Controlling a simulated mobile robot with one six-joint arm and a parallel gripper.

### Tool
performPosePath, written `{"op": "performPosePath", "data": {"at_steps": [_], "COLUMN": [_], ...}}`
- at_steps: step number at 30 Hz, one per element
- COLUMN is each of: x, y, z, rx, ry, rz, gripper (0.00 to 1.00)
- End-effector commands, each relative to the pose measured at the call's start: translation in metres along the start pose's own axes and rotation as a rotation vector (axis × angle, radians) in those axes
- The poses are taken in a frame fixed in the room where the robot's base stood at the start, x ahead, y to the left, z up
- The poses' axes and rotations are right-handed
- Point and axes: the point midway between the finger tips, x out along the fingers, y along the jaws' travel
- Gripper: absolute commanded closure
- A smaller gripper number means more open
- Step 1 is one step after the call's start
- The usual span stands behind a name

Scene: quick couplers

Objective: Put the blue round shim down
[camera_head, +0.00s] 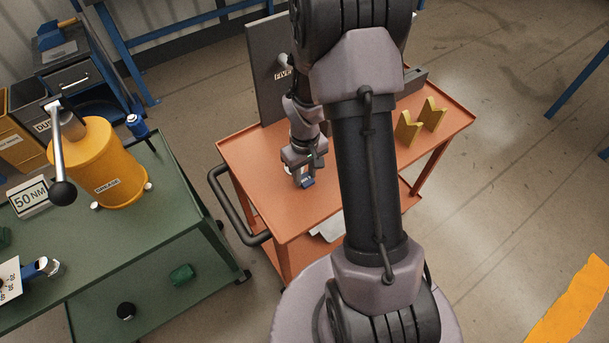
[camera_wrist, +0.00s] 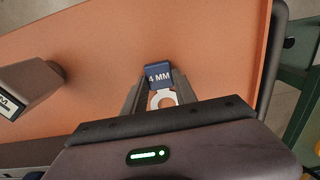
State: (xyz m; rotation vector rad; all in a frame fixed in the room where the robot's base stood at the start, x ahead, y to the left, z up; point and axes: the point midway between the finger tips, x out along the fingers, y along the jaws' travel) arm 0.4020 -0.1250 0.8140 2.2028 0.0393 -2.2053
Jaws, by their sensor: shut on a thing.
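In the head view the shim (camera_head: 308,182) is a small blue spot below my gripper (camera_head: 304,176), over the orange cart top (camera_head: 262,160). I cannot tell whether the shim touches the cart top.
Two yellow V-shaped blocks (camera_head: 421,121) stand on the cart's right side. A dark upright panel (camera_head: 268,70) stands at the cart's back. The green table (camera_head: 150,235) with a yellow grease drum (camera_head: 100,165) is to the left.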

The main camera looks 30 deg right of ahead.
Motion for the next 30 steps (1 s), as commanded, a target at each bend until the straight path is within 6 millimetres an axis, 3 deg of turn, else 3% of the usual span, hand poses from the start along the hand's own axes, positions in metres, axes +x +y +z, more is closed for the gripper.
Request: {"op": "performPosePath", "data": {"at_steps": [6, 7, 10, 20, 23, 30], "x": [0.002, 0.002, 0.001, -0.003, -0.023, -0.093], "y": [0.000, 0.000, 0.000, 0.000, 0.000, 0.000], "z": [0.000, 0.000, 0.000, 0.000, -0.001, -0.001], "rx": [0.000, 0.000, 0.000, 0.000, 0.000, 0.000], "ry": [0.000, 0.000, 0.000, 0.001, 0.004, 0.004], "rz": [0.000, 0.000, 0.000, 0.000, 0.002, 0.002], "gripper": [1.00, 0.64, 0.45, 0.45, 0.45, 0.45]}}
